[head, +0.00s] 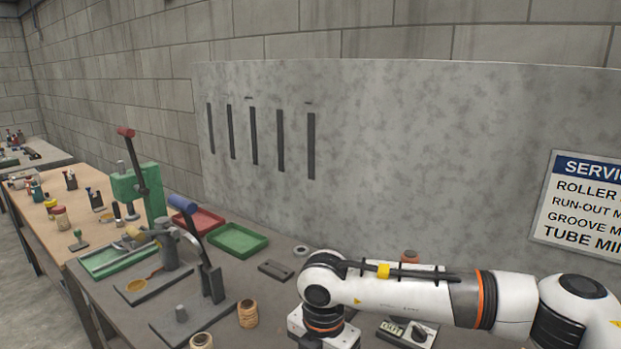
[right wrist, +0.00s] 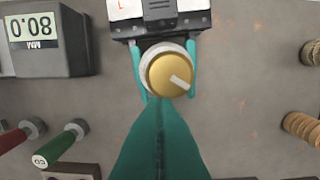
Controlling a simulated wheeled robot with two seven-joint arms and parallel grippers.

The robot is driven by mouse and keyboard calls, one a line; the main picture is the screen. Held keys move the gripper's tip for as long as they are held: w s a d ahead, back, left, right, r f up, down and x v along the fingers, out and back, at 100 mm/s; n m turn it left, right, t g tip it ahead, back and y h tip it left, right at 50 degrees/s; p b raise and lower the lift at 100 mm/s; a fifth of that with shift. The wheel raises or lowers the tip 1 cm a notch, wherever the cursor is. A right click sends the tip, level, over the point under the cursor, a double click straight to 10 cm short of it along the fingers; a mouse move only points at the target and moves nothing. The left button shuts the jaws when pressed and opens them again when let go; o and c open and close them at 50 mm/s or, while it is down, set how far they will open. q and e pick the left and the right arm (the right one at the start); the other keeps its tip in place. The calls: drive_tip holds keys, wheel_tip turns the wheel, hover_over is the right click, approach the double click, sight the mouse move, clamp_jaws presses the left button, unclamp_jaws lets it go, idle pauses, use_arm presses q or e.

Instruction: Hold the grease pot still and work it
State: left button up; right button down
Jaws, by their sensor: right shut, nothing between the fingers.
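In the right wrist view the grease pot (right wrist: 168,72) shows from above as a round gold cap with a pale pointer mark and a pale ring at its left edge. My left gripper (right wrist: 166,80), marked with a red L, comes in from the top. Its two teal fingers lie along both sides of the pot and appear closed on it. My right gripper (right wrist: 160,106) rises from the bottom with teal fingers shut and empty, its tips overlapping the pot's near edge in the picture. In the head view my right arm covers this area; the pot and fingertips are hidden.
A digital gauge (right wrist: 45,45) stands left of the pot, with a red-handled tool (right wrist: 15,138) and a green-handled tool (right wrist: 60,145) below it. Ribbed tan rolls (right wrist: 302,128) lie right. In the head view, a green press (head: 137,190) and green tray (head: 238,239) stand left.

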drive_tip(key=shift+s, duration=0.4)
wheel_tip(320, 180, up, 6)
drive_tip(key=shift+w+d, duration=0.35)
drive_tip(key=shift+d, duration=0.1)
idle(0.6)
drive_tip(key=shift+a, duration=0.1)
wheel_tip(320, 180, down, 6)
drive_tip(key=w+a, duration=0.1)
drive_tip(key=a, duration=0.1)
drive_tip(key=shift+w, duration=0.2)
idle(0.5)
drive_tip(key=shift+s+a, duration=0.15)
drive_tip(key=shift+s, duration=0.15)
idle(0.6)
